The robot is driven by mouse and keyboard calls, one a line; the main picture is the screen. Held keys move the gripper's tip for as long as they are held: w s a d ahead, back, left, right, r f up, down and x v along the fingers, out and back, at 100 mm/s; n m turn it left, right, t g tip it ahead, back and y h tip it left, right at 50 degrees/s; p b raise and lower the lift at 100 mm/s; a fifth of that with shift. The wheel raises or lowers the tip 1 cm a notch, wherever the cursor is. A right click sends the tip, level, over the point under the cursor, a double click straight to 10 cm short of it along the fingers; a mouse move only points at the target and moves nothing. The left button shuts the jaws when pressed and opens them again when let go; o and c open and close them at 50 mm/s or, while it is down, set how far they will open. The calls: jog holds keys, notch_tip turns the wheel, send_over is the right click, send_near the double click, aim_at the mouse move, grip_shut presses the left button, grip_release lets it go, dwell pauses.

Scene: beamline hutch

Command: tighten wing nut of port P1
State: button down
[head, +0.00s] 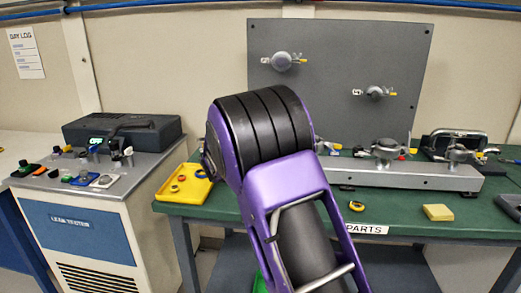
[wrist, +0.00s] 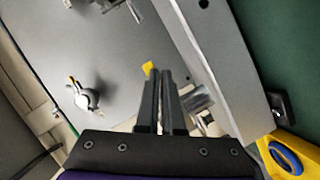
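My gripper (wrist: 158,72) shows in the wrist view with its two dark fingers nearly together, a thin gap between them. A yellow tip (wrist: 148,68), which looks like the end of a wing nut, sits right at the fingertips; the rest of the nut is hidden by the fingers. A silver port fitting (wrist: 199,100) is just right of the fingers. In the head view my purple arm hides the gripper and most of this port at the rail's left end; a yellow tip (head: 337,146) shows there. I can read no P1 label.
The grey upright panel (head: 340,45) carries two clamped ports (head: 283,61) (head: 374,92). The metal rail (head: 420,176) carries further ports (head: 386,150) (head: 456,155). A yellow tray (head: 184,190), a yellow block (head: 438,212) and a ring (head: 356,206) lie on the green bench. The leak tester (head: 80,225) stands left.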

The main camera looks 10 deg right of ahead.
jog(key=shift+f, duration=0.1)
jog(key=c, duration=1.3)
grip_release()
jog(key=shift+s, duration=0.1)
jog(key=v, duration=1.7)
jog(key=shift+s+a, duration=0.15)
